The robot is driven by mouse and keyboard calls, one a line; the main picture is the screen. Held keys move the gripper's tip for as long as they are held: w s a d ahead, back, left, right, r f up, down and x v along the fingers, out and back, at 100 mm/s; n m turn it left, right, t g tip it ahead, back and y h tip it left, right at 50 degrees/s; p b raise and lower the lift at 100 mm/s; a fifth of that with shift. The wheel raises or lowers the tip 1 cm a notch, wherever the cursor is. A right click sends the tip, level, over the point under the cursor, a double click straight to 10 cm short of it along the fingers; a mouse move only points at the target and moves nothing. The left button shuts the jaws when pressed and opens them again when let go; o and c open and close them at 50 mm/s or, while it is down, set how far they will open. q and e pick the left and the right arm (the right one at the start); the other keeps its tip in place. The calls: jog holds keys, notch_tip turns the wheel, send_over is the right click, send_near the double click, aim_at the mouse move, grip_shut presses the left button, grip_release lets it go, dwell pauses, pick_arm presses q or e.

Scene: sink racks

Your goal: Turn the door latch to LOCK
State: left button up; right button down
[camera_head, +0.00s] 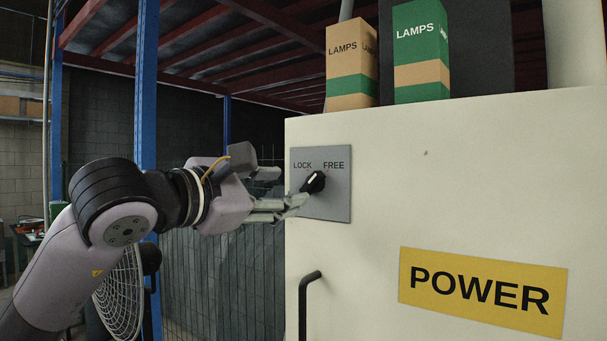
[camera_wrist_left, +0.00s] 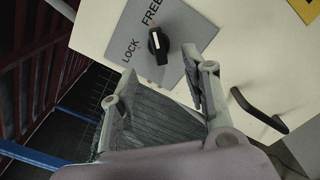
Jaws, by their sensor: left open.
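The door latch is a black knob (camera_head: 313,182) with a white mark, on a grey plate (camera_head: 338,208) lettered LOCK at the left and FREE at the right. Its white mark points up towards FREE. In the left wrist view the knob (camera_wrist_left: 158,45) lies ahead, beyond the fingertips and roughly between them. My left gripper (camera_head: 284,188) is open and empty, just left of the knob. In the head view its lower finger reaches close to the knob; I cannot tell whether they touch. My right gripper is out of view.
The plate is on a pale cabinet with a yellow POWER sign (camera_head: 482,291). A black door handle (camera_head: 306,300) sticks out below the latch. Two LAMPS boxes (camera_head: 351,65) stand on top. A fan (camera_head: 120,291) and a blue post (camera_head: 146,80) are at the left.

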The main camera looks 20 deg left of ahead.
aim_at(306, 188)
pick_arm(q)
jog(key=p+x, duration=0.2)
jog(key=x, duration=0.4)
jog(key=shift+w, duration=0.2)
jog(key=shift+d, duration=0.1)
grip_shut()
